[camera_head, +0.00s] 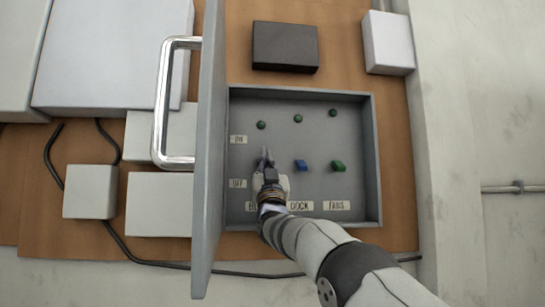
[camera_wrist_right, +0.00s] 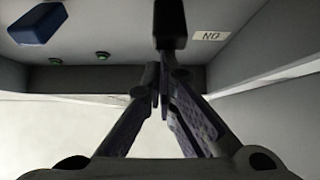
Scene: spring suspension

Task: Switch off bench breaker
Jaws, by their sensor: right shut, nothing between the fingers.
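A grey breaker box (camera_head: 373,150) has its door open on the left. The "ON" label (camera_head: 238,139) sits above the "OFF" label (camera_head: 238,183). My right gripper (camera_head: 266,158) is shut and empty, in front of the leftmost column, whose bottom label begins with "B". It hides that column's switch in the head view. In the right wrist view, a dark lever (camera_wrist_right: 170,25) stands right by the shut fingertips (camera_wrist_right: 163,85); I cannot tell whether they touch. Its on or off position is unclear. My left gripper is out of view.
A blue switch (camera_head: 301,165) and a green switch (camera_head: 338,166) sit to the right, with several green lamps including one (camera_head: 298,118) above. The open door (camera_head: 208,150) with its metal handle (camera_head: 165,100) stands close left of my gripper. The box walls enclose the switches.

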